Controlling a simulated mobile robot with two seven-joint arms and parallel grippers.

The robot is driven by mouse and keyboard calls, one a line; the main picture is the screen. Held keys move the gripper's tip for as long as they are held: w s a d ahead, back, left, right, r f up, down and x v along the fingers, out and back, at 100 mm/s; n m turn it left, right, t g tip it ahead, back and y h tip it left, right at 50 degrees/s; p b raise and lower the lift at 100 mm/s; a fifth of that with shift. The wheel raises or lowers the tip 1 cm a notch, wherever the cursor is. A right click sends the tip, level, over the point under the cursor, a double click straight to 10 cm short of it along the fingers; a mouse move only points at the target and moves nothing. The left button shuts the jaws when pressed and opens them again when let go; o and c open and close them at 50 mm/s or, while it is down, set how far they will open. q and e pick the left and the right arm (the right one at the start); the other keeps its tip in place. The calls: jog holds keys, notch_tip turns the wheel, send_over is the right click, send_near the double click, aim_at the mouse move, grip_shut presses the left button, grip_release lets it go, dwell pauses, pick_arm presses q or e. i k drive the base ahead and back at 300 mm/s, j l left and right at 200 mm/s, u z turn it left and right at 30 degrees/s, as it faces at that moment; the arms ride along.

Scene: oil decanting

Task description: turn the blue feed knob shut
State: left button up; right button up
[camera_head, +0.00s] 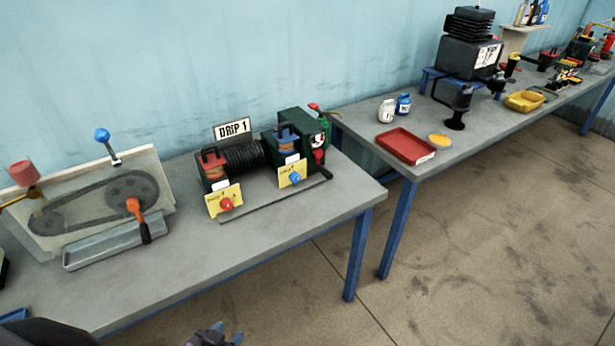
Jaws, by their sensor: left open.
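A small blue knob (296,178) sits on a yellow plate (285,182) at the front of the green and black machine (289,129) on the near bench. A red knob (225,205) sits on a similar yellow plate (211,208) to its left. The plates' lettering is too small to read, and I cannot tell how far the blue knob is turned. My left gripper (222,334) shows only in part at the bottom edge, in front of the bench and well away from the knob. It is open, with nothing seen in it. My right gripper is out of view.
A "DRIP 1" sign (233,129) stands behind the machine. A belt drive panel (85,192) with an orange-handled crank (138,218) and a blue-balled lever (102,134) stands left. A red tray (405,145) lies on the far bench. The near bench's front strip (250,239) is clear.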

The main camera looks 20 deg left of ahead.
aim_at(294, 177)
jog(key=i+l+u, duration=0.15)
jog(key=l, duration=0.25)
jog(key=i+l+u, duration=0.1)
jog(key=i+l, duration=0.2)
jog(key=l+u, duration=0.1)
jog(key=u, duration=1.3)
